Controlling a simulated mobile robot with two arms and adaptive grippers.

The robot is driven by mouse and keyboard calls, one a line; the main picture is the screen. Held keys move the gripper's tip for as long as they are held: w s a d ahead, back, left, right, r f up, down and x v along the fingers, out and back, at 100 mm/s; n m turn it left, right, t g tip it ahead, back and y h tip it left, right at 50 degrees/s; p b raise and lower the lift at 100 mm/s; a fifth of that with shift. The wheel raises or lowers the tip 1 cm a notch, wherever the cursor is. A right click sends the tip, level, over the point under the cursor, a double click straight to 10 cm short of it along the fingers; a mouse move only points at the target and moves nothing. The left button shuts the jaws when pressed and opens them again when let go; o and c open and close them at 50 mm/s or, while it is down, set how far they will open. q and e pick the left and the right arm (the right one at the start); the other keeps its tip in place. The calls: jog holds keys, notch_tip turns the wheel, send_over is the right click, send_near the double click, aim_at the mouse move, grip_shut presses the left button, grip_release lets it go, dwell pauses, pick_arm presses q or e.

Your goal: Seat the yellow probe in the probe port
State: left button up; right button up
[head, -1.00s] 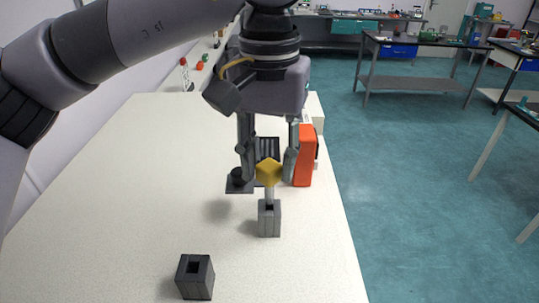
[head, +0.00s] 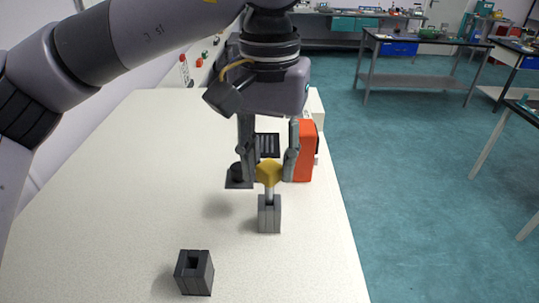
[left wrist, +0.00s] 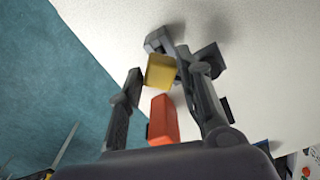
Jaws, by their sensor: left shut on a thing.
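The yellow probe (head: 269,172) has a yellow block-shaped head and a pale shaft pointing down. My left gripper (head: 269,174) is shut on its head, one finger on each side. The probe is upright above a grey block (head: 269,215), and its shaft's lower end meets the block's top. I cannot tell how far the shaft is inside. A second grey block (head: 194,273) with an empty square hole stands nearer, to the left. Neither block is clearly marked as the probe port. The left wrist view shows the probe head (left wrist: 160,72) between the fingers. My right gripper is out of view.
An orange object (head: 306,152) stands just behind and right of the gripper. A dark, flat-based piece (head: 238,182) is behind left. The table's right edge is close to the probe. The pale table (head: 120,190) is clear on the left.

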aim_at(269, 184)
pick_arm(q)
jog(key=shift+f+b, duration=1.7)
jog(key=shift+f, duration=0.75)
jog(key=o, duration=1.2)
jog(key=shift+r, duration=0.1)
notch_tip(269, 184, up, 5)
jog(key=p, duration=0.4)
